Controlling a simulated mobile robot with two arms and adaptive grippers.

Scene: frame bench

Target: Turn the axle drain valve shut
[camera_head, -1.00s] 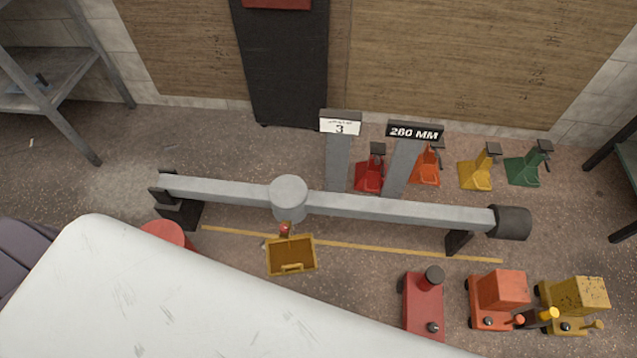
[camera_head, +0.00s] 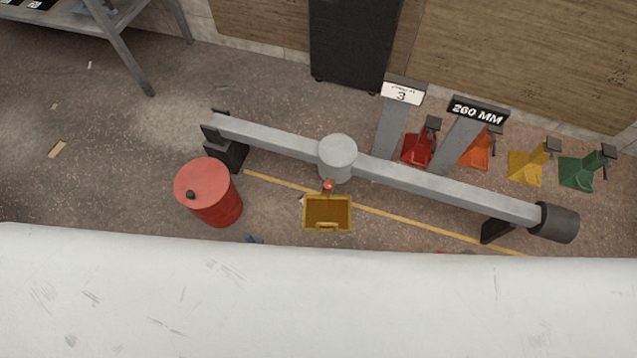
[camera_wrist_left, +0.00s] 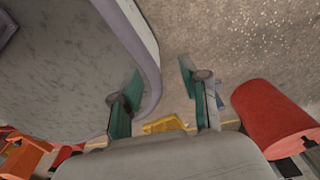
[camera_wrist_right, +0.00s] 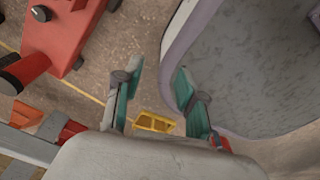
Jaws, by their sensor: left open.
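The grey axle (camera_head: 450,190) lies across the floor in the head view, with a round hub (camera_head: 338,155) in its middle. A small red-tipped fitting, apparently the drain valve (camera_head: 327,186), sits below the hub; its handle angle is too small to tell. A yellow tray (camera_head: 327,227) is just below it; it also shows in the left wrist view (camera_wrist_left: 165,125) and right wrist view (camera_wrist_right: 153,123). My left gripper (camera_wrist_left: 158,82) and right gripper (camera_wrist_right: 159,80) are open and empty, apart from the tray beyond their fingers. Neither shows in the head view.
A red drum (camera_head: 209,195) stands left of the tray. Red, orange, yellow (camera_head: 526,167) and green stands line the far side, beside the "3" sign (camera_head: 401,93) and "260 MM" sign (camera_head: 478,112). A red cart (camera_wrist_right: 62,30) is in the right wrist view.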

